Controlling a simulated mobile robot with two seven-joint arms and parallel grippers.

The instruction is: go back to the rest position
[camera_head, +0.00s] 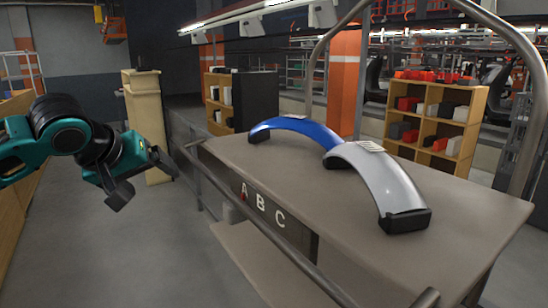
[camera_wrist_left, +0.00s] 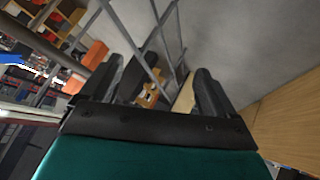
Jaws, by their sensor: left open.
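My left gripper (camera_head: 143,180) comes in from the left in the head view. It hangs over the open floor, left of the table, and is apart from everything. In the left wrist view its two fingers (camera_wrist_left: 165,95) stand wide apart with nothing between them. My right gripper is in neither view.
A grey-brown table (camera_head: 340,240) with a metal rail (camera_head: 265,230) and the letters A B C stands to the right. A blue arched part (camera_head: 295,126) and a silver arched part (camera_head: 380,180) lie on it. Shelves (camera_head: 435,115) stand behind. The floor (camera_head: 120,260) at left is clear.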

